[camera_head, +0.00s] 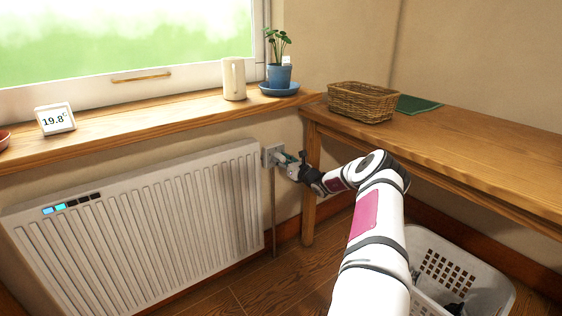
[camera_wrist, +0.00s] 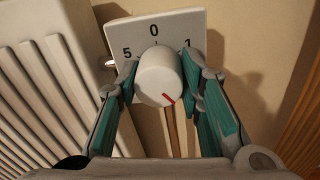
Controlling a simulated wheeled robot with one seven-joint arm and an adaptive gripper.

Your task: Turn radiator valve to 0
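The radiator valve has a round white knob (camera_wrist: 157,72) in front of a pale dial plate (camera_wrist: 183,24). The plate shows 0 at the top, 5 at the left and 1 at the right; its lower part is hidden. The knob's red mark points down and to the right, away from the 0. My gripper (camera_wrist: 159,80) has its teal-padded fingers on either side of the knob, with no clear gap at the tips. In the head view my gripper (camera_head: 287,163) is at the plate beside the radiator, and the knob is mostly hidden.
The white ribbed radiator (camera_head: 150,220) stands just left of the valve. A wooden table (camera_head: 460,150) with a wicker basket (camera_head: 362,102) is to the right, its leg close to my gripper. A white laundry basket (camera_head: 465,275) stands on the floor below. A display (camera_head: 56,119) reads 19.8°C.

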